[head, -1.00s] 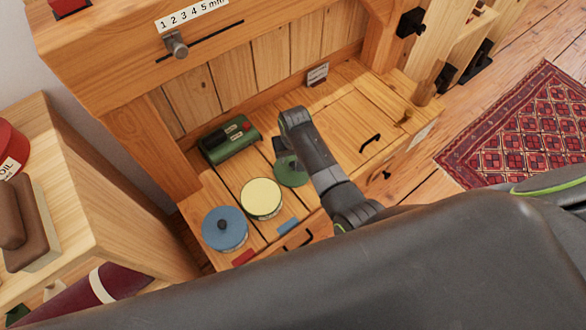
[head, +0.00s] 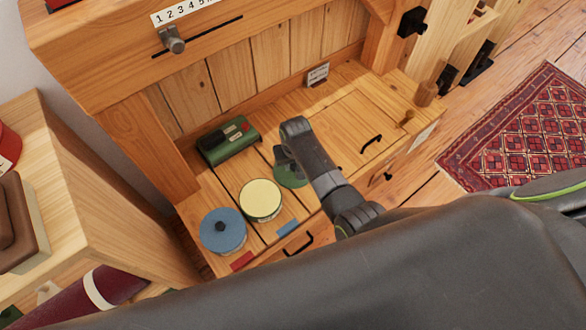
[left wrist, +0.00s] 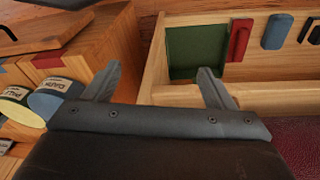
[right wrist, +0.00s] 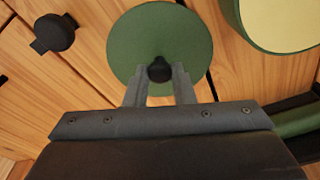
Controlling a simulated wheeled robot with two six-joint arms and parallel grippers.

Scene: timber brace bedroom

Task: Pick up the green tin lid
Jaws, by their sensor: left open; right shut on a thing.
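The green tin lid (right wrist: 158,35) is a round disc with a black knob (right wrist: 160,72) at its middle. My right gripper (right wrist: 160,68) is shut on this knob, one finger on each side. In the head view the lid (head: 293,177) shows beside the yellow-topped tin, partly hidden by my right gripper (head: 283,160). I cannot tell whether the lid touches the wood below it. My left gripper (left wrist: 160,70) is open and empty in the left wrist view, and I do not make it out in the head view.
A green tin with a pale yellow top (head: 260,199) and a blue-lidded tin (head: 221,228) stand left of the lid. A green box-like object (head: 228,140) lies behind. Black handles (head: 371,143) sit on the wooden unit. A patterned rug (head: 520,130) lies at right.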

